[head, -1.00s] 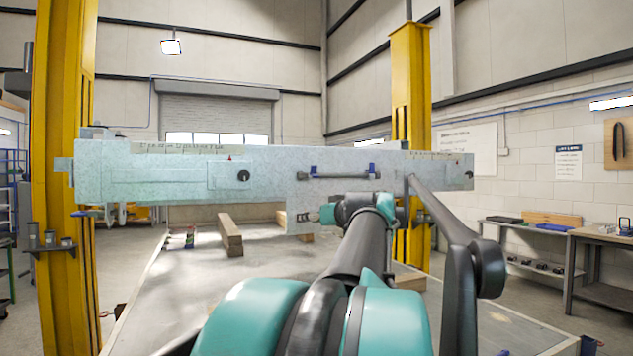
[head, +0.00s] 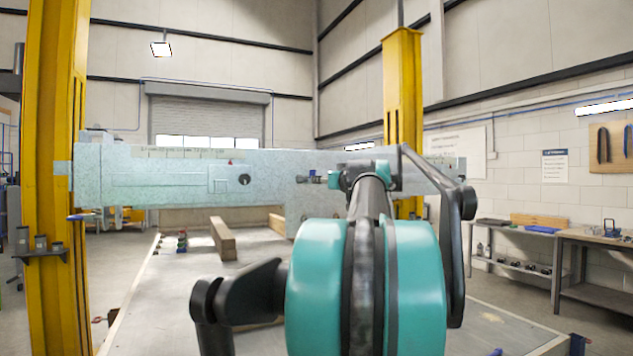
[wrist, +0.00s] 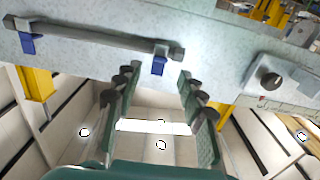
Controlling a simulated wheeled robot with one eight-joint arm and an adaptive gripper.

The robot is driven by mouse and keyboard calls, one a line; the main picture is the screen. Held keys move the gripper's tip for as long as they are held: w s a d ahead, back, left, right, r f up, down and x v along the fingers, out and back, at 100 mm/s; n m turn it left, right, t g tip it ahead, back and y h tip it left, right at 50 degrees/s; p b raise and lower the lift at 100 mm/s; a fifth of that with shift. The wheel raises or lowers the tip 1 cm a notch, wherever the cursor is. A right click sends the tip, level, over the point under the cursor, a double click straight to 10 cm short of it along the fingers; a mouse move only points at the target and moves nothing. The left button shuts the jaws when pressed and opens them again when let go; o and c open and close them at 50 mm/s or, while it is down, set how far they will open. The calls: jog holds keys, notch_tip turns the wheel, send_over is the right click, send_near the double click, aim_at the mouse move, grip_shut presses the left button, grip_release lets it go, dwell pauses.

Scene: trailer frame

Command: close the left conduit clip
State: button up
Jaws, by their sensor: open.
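The pale grey beam (head: 180,180) of the trailer frame spans the head view. A dark conduit (wrist: 95,38) runs along it in the upside-down wrist view, with a clip at each end. The left clip (wrist: 174,52) has a blue tab (wrist: 158,66) standing off the conduit. The left clip also shows in the head view (head: 301,179). The other clip's blue tab (wrist: 27,44) is at the wrist view's left. My gripper (wrist: 160,97) is open and empty, with the left clip's tab beyond the gap between its fingers. No contact shows. My arm hides the other clip in the head view.
A black round fitting (head: 245,179) sits on the beam left of the clip. Yellow posts (head: 62,180) and (head: 403,110) stand at either side. Timber blocks (head: 222,238) lie on the grey table (head: 170,290) below.

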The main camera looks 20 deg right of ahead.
aim_at(314, 175)
jog(key=w, duration=0.6)
jog(key=shift+w, duration=0.2)
jog(key=shift+a, duration=0.1)
grip_shut()
